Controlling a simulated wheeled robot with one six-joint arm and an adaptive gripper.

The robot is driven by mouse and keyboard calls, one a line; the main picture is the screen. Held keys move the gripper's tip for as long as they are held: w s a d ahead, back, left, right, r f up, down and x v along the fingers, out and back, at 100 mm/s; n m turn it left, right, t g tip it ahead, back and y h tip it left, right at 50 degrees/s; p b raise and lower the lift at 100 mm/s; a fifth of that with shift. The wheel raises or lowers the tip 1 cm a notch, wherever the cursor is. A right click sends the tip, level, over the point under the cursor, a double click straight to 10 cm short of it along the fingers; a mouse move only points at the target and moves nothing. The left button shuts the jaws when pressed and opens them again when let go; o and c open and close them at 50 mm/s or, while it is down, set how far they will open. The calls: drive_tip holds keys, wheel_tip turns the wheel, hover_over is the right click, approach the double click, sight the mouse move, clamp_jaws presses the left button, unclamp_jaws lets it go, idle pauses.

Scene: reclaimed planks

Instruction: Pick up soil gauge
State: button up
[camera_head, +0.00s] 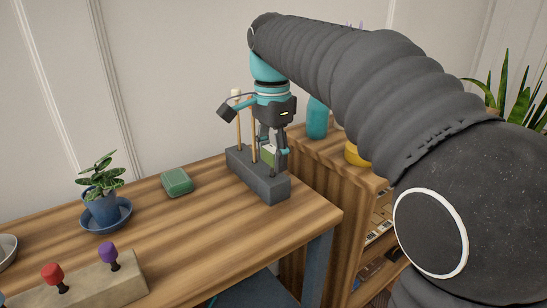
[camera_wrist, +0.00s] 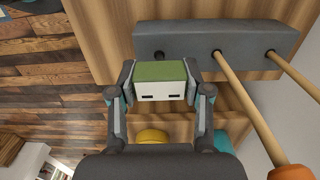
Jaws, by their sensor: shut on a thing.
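The soil gauge appears to be the small block with a green top and a pale face with two dark slots, in the wrist view (camera_wrist: 161,88). My gripper (camera_wrist: 160,80) is shut on it, one finger on each side. In the head view the gauge (camera_head: 269,156) shows pale green between the fingers of my gripper (camera_head: 272,150), just above or at the dark grey holder block (camera_head: 262,187). The holder also shows in the wrist view (camera_wrist: 190,40), with a dark hole near the gauge. Whether any part of the gauge is in that hole cannot be told.
Wooden rods (camera_wrist: 236,95) stand in the holder beside my gripper. A green box (camera_head: 177,181), a potted plant (camera_head: 100,205) and a block with red and purple knobs (camera_head: 85,285) are on the table (camera_head: 215,240). A shelf with a teal bottle (camera_head: 317,118) is behind.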

idle(0.3)
drive_tip(key=shift+r, duration=0.5)
wheel_tip(320, 180, up, 4)
drive_tip(key=shift+d+f+p, duration=0.15)
drive_tip(key=shift+f+p, duration=0.1)
drive_tip(key=shift+p, duration=0.2)
drive_tip(key=s+d+r, duration=0.4)
drive_tip(key=s+d, duration=0.1)
drive_tip(key=s+d+r, duration=0.2)
drive_tip(key=d, duration=0.1)
drive_tip(key=shift+s+d+r, duration=0.2)
drive_tip(key=shift+s+r, duration=0.05)
drive_tip(key=shift+s, duration=0.15)
